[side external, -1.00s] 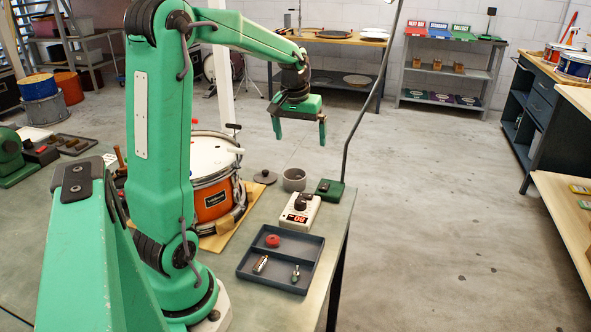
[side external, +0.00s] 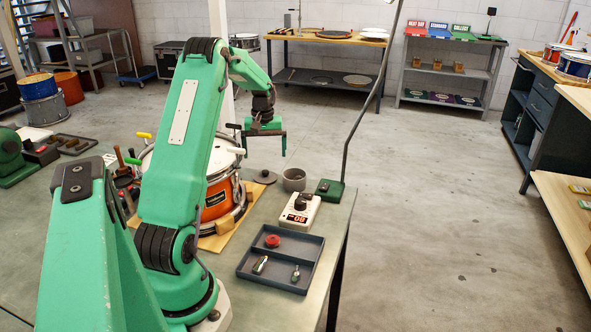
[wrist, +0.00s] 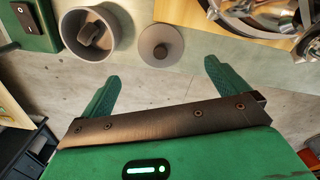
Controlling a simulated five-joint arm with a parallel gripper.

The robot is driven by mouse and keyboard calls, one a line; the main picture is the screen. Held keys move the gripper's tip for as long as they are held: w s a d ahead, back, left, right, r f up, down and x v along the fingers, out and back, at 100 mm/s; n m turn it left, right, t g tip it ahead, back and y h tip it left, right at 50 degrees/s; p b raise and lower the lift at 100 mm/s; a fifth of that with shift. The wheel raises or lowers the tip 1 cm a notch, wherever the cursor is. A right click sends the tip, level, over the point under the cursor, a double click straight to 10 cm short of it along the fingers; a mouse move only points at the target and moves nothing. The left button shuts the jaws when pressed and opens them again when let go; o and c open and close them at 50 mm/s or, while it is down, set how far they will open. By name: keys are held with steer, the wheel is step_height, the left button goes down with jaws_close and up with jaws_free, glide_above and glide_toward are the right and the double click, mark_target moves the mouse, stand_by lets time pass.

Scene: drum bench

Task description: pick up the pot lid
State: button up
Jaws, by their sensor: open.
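The pot lid (side external: 264,178) is a small flat grey disc with a dark knob in its middle. It lies on the bench between the drum and a grey pot (side external: 293,180). The wrist view shows the lid (wrist: 160,47) beyond the gap between my fingertips, just in from the bench edge, with the pot (wrist: 87,33) to its left. The pot has no cover, and something dark is inside it. My gripper (side external: 264,149) is open and empty, raised in the air. Its two green fingers (wrist: 161,72) point toward the bench and are apart from the lid.
An orange drum (side external: 217,198) stands on a wooden board left of the lid. The bench edge lies close behind the lid.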

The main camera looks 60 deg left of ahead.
mark_target(265, 171)
steer(key=shift+f, duration=1.25)
steer(key=shift+f, duration=0.1)
steer(key=shift+s+d+f, duration=0.1)
steer(key=shift+f, duration=2.4)
steer(key=shift+c, duration=0.2)
steer(key=c, duration=1)
